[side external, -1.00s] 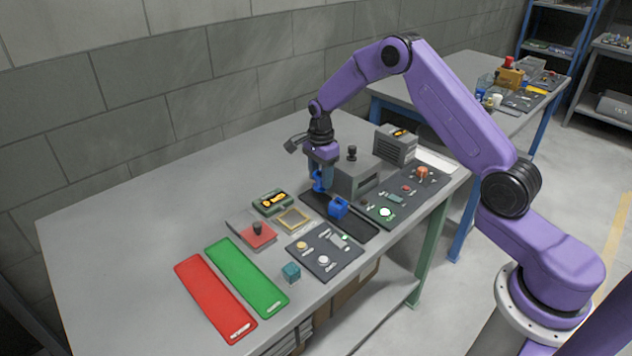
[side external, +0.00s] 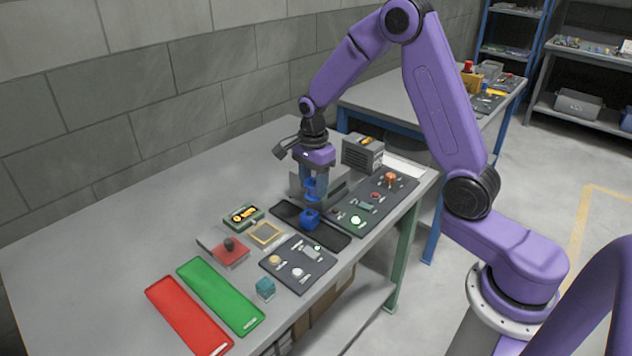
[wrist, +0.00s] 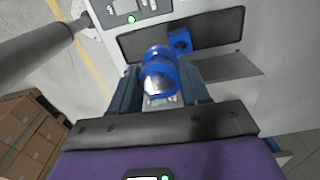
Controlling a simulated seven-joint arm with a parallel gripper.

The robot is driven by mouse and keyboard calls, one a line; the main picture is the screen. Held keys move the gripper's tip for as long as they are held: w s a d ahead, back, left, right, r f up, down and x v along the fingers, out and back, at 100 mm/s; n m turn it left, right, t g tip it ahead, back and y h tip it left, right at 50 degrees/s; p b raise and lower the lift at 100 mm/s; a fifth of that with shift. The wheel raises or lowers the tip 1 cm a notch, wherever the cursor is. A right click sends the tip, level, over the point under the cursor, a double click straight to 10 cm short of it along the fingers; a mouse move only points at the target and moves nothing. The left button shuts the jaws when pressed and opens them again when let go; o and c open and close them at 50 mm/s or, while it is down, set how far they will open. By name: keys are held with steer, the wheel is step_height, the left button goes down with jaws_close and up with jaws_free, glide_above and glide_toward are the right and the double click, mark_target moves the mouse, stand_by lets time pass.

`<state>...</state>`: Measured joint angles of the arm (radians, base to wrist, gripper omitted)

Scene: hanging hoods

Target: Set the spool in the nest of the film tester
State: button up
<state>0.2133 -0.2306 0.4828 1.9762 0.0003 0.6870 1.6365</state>
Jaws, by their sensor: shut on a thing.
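My gripper (side external: 314,186) is shut on the blue spool (side external: 310,191), which also shows between the fingers in the wrist view (wrist: 160,76). The spool hangs above the dark mat, clear of it in the side view. A blue block (side external: 310,219) with a dark opening sits on the mat; in the wrist view (wrist: 180,42) it lies just beyond the spool. A grey boxy housing (side external: 341,188) stands behind my gripper and is partly hidden by it. No label shows which of these is the film tester, and I cannot make out the nest.
The dark mat (side external: 334,240) lies under the block. A control panel (side external: 378,202) with a lit green button is to the right, a grey vented unit (side external: 362,153) behind. A smaller panel (side external: 299,263), teal cube (side external: 265,288) and green and red strips are nearer. The left bench is clear.

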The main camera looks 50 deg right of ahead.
steer(key=w+a+f, duration=0.5)
steer(key=w+a, duration=0.4)
steer(key=w, duration=0.1)
steer(key=shift+d+f, duration=0.15)
steer(key=shift+f, duration=2.75)
steer(key=shift+f, duration=0.85)
steer(key=o, duration=1.6)
steer(key=shift+o, duration=0.2)
steer(key=shift+w, duration=0.1)
steer(key=shift+w+r, duration=0.1)
steer(key=shift+r, duration=0.35)
step_height(320, 180, up, 6)
